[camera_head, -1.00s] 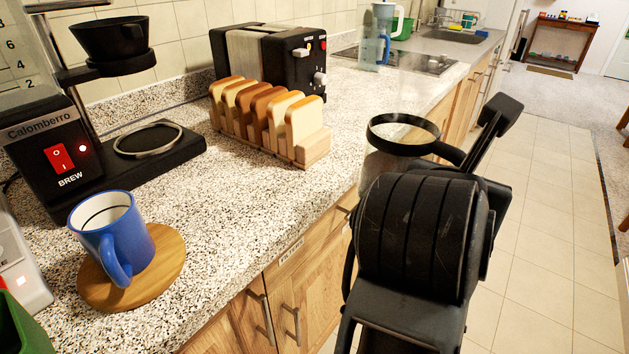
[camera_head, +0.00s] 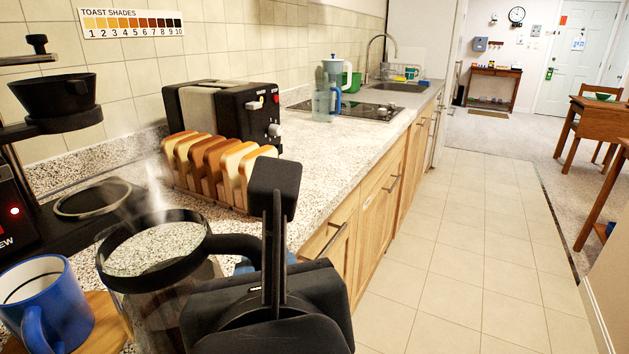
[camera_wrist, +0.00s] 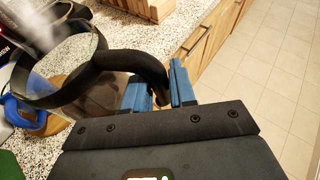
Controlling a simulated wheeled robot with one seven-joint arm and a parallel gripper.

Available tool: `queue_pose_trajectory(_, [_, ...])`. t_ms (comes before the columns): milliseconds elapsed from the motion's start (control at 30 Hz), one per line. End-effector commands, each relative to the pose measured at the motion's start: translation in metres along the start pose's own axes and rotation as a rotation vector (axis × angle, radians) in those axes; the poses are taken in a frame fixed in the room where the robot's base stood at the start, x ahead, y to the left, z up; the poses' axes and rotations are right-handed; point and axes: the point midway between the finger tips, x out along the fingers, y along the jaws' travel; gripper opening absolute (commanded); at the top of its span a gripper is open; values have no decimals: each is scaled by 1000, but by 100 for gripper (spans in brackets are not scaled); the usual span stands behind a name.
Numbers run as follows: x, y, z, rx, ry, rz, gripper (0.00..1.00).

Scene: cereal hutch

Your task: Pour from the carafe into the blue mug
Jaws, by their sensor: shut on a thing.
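The glass carafe (camera_head: 160,290) has a black rim band and black handle, and dark liquid shows low inside it. Pale steam rises above it. My gripper (camera_wrist: 160,88) is shut on the carafe's handle, with blue finger pads on either side of it in the wrist view. The carafe looks about upright, beside and to the right of the blue mug (camera_head: 50,305) in the head view. The mug stands on a round wooden coaster (camera_head: 101,318) and its inside looks white. Part of the mug also shows at the left of the wrist view (camera_wrist: 20,112). My arm hides part of the carafe.
The coffee maker (camera_head: 50,225) stands at the left with an empty round plate. A wooden rack of toast slices (camera_head: 215,170) and a black toaster (camera_head: 225,112) stand behind the carafe. A pitcher (camera_head: 326,95) stands farther along the counter.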

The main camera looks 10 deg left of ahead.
Motion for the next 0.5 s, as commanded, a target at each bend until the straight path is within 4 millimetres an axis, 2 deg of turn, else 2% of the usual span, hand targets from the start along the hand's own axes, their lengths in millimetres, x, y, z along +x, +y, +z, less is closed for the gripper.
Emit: queue_pose_trajectory(500, [-6, 6, 17, -85, 15, -36, 0])
